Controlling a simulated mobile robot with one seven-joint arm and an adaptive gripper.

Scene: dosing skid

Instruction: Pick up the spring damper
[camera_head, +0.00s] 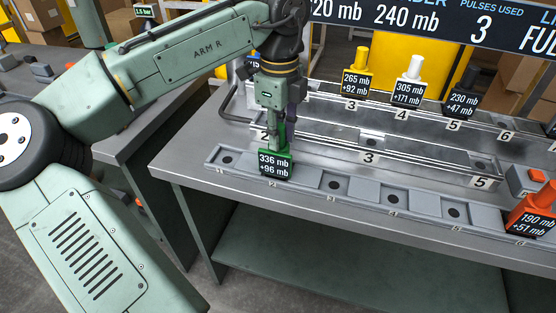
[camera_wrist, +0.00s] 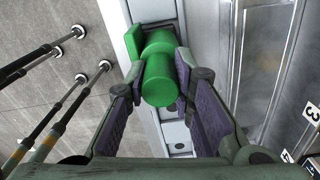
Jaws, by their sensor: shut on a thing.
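A green damper-like unit (camera_head: 268,156) stands at the second place of the front rail (camera_head: 362,197), with a tag reading 336 mb, +96 mb. In the wrist view its green cylinder (camera_wrist: 158,80) lies between the two purple-lined fingers. My gripper (camera_head: 277,132) is shut on this green unit from above. I cannot tell whether its base is touching the rail or just above it. No visible label names any unit as the spring damper.
Behind stand a yellow unit (camera_head: 355,75), a white unit (camera_head: 408,85) and a black unit (camera_head: 463,97). An orange unit (camera_head: 538,205) stands at the front right. A grey box (camera_head: 525,178) sits nearby. Front rail places three to five are empty.

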